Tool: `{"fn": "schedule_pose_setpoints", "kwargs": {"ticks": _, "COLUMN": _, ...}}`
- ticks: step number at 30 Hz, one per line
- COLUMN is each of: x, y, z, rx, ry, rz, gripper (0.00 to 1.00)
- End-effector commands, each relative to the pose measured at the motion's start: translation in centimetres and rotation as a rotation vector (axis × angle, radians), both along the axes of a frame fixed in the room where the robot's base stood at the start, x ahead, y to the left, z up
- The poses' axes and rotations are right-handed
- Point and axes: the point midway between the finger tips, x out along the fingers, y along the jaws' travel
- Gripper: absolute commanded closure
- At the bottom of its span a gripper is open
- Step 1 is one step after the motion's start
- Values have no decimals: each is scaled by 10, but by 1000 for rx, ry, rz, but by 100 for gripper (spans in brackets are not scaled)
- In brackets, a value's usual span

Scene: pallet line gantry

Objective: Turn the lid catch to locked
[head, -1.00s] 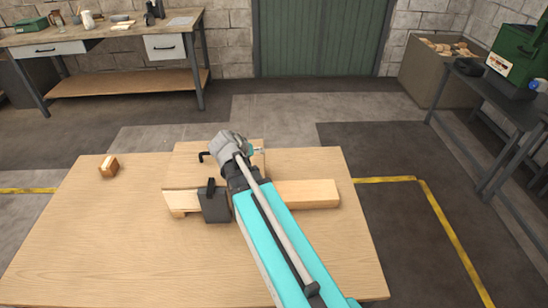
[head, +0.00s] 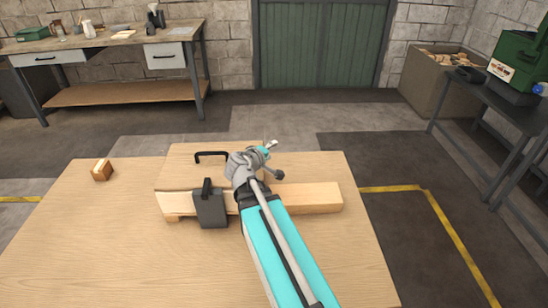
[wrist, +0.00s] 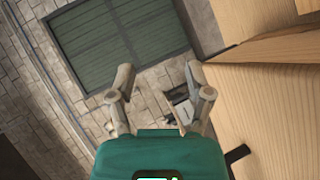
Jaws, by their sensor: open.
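A wooden box top or lid (head: 180,171) with a black bar handle (head: 212,155) is at the far side of the wooden table. A dark grey plate with an upright black knob (head: 209,208) sits at its front; I cannot tell if this is the lid catch or which way it is set. My gripper (head: 275,158) is open and empty, over the right part of the lid, right of the handle. In the wrist view its two fingers (wrist: 160,75) are spread, with wood (wrist: 270,100) and a black part (wrist: 237,154) to their right. My arm hides part of the box.
A light wooden beam (head: 310,197) runs along the box front to the right. A small wooden block (head: 102,170) lies at the table's left. The table's front left (head: 110,250) is clear. A workbench (head: 110,40) and a bin (head: 430,75) stand behind.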

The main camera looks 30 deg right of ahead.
Motion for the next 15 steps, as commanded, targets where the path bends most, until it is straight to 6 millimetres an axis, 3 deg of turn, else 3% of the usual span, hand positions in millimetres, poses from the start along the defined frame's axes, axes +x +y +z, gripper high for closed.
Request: {"fn": "schedule_pose_setpoints", "kwargs": {"ticks": 15, "x": -4, "y": -12, "z": -6, "rx": -243, "ry": 156, "rz": 107, "gripper": 34}}
